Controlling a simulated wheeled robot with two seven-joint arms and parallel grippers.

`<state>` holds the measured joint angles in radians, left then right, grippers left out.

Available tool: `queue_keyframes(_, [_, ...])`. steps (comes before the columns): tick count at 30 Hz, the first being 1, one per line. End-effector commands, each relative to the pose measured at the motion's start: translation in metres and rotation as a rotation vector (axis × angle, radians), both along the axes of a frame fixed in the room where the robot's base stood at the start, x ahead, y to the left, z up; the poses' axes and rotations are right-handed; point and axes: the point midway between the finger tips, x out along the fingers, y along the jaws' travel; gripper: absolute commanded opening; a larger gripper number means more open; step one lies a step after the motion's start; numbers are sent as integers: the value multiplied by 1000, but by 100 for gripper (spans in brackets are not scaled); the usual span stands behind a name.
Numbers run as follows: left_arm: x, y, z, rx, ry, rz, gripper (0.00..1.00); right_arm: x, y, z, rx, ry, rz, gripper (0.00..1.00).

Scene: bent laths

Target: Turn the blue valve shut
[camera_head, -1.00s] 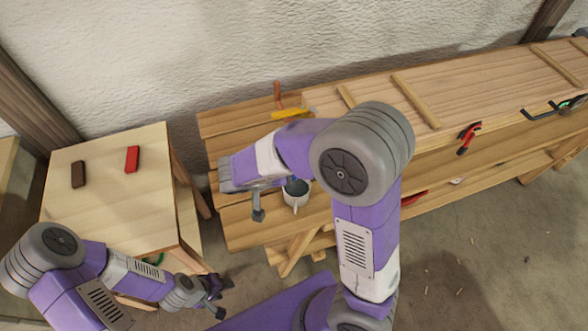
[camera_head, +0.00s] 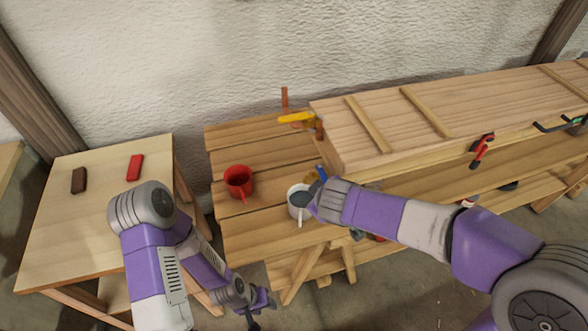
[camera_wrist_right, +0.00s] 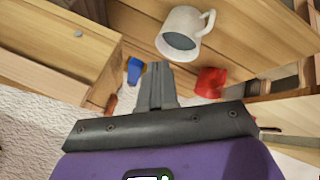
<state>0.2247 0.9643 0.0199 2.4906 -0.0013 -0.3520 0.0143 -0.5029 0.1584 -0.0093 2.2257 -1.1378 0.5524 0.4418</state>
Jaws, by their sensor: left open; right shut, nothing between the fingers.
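A small blue part (camera_head: 322,172), which looks like the blue valve's handle, shows just behind my right wrist by the left end of the long wooden box. It also shows in the right wrist view (camera_wrist_right: 134,71), just left of my right fingertips; no contact is clear. Most of the valve is hidden. My right gripper (camera_wrist_right: 156,68) is shut and empty, close to the blue part; its fingers are hard to make out in the head view. My left gripper (camera_head: 258,304) is open and empty, low in front of the bench.
A white mug (camera_head: 297,202) stands right by my right wrist, and a red mug (camera_head: 239,181) stands left of it on the bench (camera_head: 245,137). A yellow handle (camera_head: 297,118) is at the back. The long box (camera_head: 420,115) fills the right; a side table (camera_head: 105,190) is left.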

Motion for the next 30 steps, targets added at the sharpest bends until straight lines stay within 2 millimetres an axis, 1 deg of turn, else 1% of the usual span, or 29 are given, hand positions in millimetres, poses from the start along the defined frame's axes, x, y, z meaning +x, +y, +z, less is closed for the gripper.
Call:
queue_keyframes(9, [0,0,-3,0,0,0,45,2,-10,0,-1,1,17,0])
queue_keyframes(30, [0,0,-4,0,0,0,45,3,-11,0,-2,2,16,0])
